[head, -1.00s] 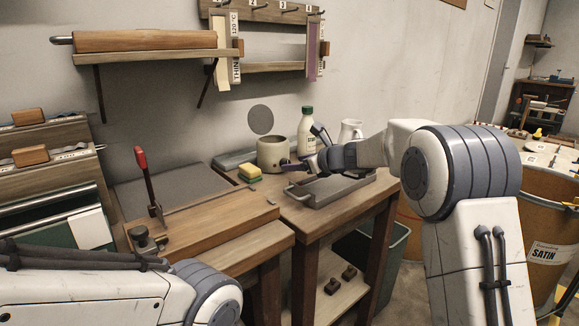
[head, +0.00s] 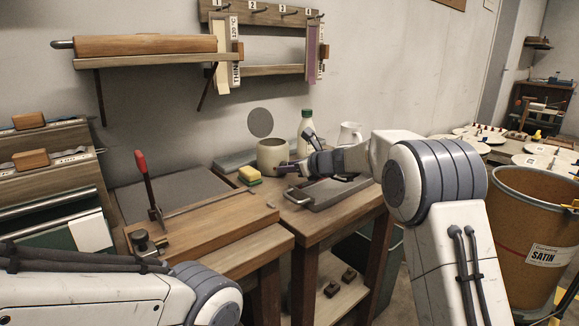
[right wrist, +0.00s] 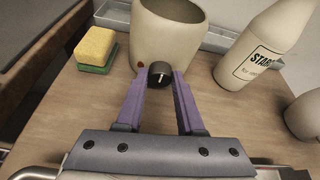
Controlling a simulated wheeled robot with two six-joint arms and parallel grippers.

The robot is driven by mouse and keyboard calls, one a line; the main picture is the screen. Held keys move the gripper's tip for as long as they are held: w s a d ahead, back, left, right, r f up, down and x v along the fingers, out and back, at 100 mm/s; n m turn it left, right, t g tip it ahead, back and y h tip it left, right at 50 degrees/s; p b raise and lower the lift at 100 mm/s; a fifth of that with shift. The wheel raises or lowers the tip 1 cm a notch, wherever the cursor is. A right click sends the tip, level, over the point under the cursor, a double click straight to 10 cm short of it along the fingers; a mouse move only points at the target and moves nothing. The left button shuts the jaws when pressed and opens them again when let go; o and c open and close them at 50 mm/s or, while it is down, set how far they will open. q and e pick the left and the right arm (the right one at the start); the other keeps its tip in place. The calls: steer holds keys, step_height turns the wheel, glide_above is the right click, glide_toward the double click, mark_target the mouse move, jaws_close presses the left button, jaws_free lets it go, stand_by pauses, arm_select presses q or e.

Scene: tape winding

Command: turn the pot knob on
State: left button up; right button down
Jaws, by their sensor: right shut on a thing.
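The pot (head: 271,156) is a cream, open-topped vessel on the wooden bench. It also shows in the right wrist view (right wrist: 172,30), with a small red mark on its side. Its black knob (right wrist: 160,73) has a pale line that looks close to upright in the picture. My right gripper (head: 284,169) reaches in from the right, at the pot's front. In the right wrist view its purple fingers (right wrist: 159,80) stand on both sides of the knob and are shut on it. My left arm lies at the lower left, and its gripper is not visible.
A yellow and green sponge (head: 249,175) lies left of the pot. A white bottle with a green cap (head: 306,124) and a pale jug (head: 350,132) stand to the right. A grey metal tray (head: 330,190) lies under my right forearm.

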steer(key=m+p, duration=0.1)
steer(key=p, duration=0.2)
steer(key=m+g+y+p, duration=0.1)
steer(key=m+p, duration=0.1)
steer(key=p, duration=0.1)
steer(key=shift+d+r+y+p, duration=0.15)
steer(key=shift+r+y+p, duration=0.05)
steer(key=shift+y+p, duration=0.15)
steer(key=shift+f+m+p, duration=0.25)
steer(key=shift+m+p, duration=0.05)
steer(key=shift+p, duration=0.3)
steer(key=shift+y, duration=0.25)
steer(key=c, duration=0.5)
jaws_free()
steer(key=v, duration=1)
steer(key=shift+d+r+p, duration=0.15)
steer(key=shift+d+p, duration=0.05)
steer(key=shift+p, duration=0.15)
